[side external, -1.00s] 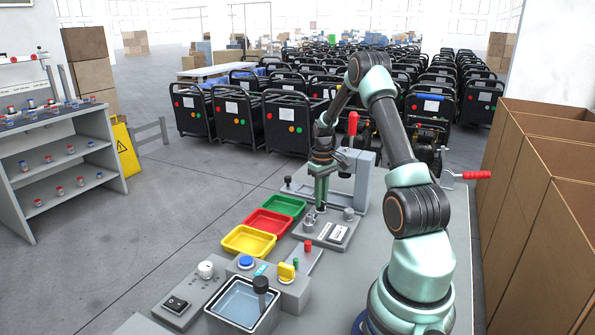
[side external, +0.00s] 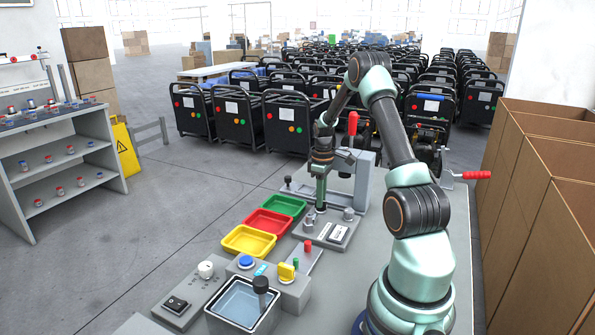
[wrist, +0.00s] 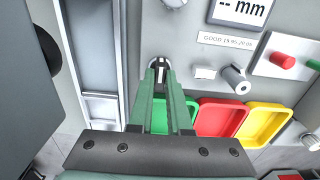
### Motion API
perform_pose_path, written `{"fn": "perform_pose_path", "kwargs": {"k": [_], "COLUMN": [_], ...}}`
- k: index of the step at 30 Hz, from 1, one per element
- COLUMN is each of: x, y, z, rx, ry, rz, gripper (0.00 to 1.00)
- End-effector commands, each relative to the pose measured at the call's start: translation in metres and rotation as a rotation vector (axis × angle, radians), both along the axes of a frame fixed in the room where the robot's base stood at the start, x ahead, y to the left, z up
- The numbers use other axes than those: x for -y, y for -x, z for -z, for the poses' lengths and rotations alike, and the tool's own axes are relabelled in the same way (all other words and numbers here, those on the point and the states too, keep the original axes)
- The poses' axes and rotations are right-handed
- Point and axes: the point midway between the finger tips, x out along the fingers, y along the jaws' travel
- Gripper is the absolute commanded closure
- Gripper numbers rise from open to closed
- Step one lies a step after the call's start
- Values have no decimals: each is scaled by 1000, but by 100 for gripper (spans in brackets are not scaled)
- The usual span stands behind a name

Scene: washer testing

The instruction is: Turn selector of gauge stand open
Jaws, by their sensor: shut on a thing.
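The gauge stand (side external: 328,233) is a grey plate with a small display, and it shows in the wrist view with a "-- mm" display (wrist: 240,10). My gripper (side external: 320,208) points straight down over its far left part. In the wrist view my gripper (wrist: 160,72) is shut on a small round metal knob, the selector (wrist: 157,62). The fingers hide most of the selector, so its setting cannot be read. Another round knob (side external: 348,214) and a short metal cylinder (side external: 309,221) stand on the plate, apart from the fingers.
Green (side external: 285,205), red (side external: 268,222) and yellow (side external: 248,240) trays lie left of the gauge stand. A clamp with a red handle (side external: 352,123) stands behind my gripper.

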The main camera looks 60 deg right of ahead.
Motion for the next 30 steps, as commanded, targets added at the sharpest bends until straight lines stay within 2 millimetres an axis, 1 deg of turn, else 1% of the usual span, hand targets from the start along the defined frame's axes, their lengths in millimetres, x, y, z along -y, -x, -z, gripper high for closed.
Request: {"fn": "perform_pose_path", "kwargs": {"k": [7,8,9,10,18,22,26,30], "x": [0,0,0,0,0,0,1,1], "y": [0,0,0,0,0,0,-1,-1], "z": [-1,-1,-1,-1,-1,-7,-25,-54], "rx": [0,0,0,0,0,1,3,4], "ry": [0,0,1,1,0,1,3,5], "rz": [-3,-2,-2,-2,-1,0,0,-1], "gripper": [100,72,57,54,54,54,54,54]}}
